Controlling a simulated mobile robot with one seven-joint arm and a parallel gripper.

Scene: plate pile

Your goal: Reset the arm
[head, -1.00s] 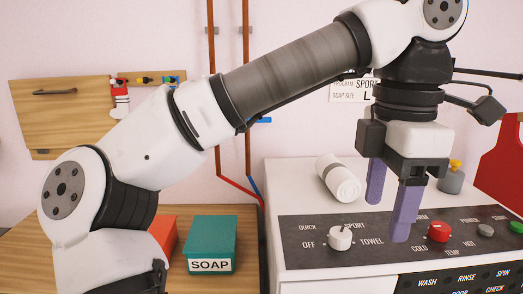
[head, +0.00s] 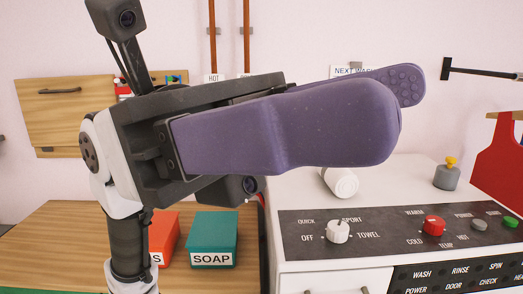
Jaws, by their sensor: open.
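My gripper (head: 405,105) is large and close to the head camera, raised above the washing machine and pointing right. Its two purple fingers stand apart with nothing seen between them. The near finger hides part of the far one and part of the back wall. My arm is folded at the left, with the wrist upright in front of the wooden counter. The gripper touches nothing that I can see.
The white washing machine (head: 300,188) has a dark panel with a white knob (head: 337,232) and a red knob (head: 434,226). A white cylinder (head: 342,183) and a grey bottle (head: 447,175) are on top. A teal soap box (head: 213,236) and an orange box (head: 164,232) stand on the wooden counter (head: 55,240).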

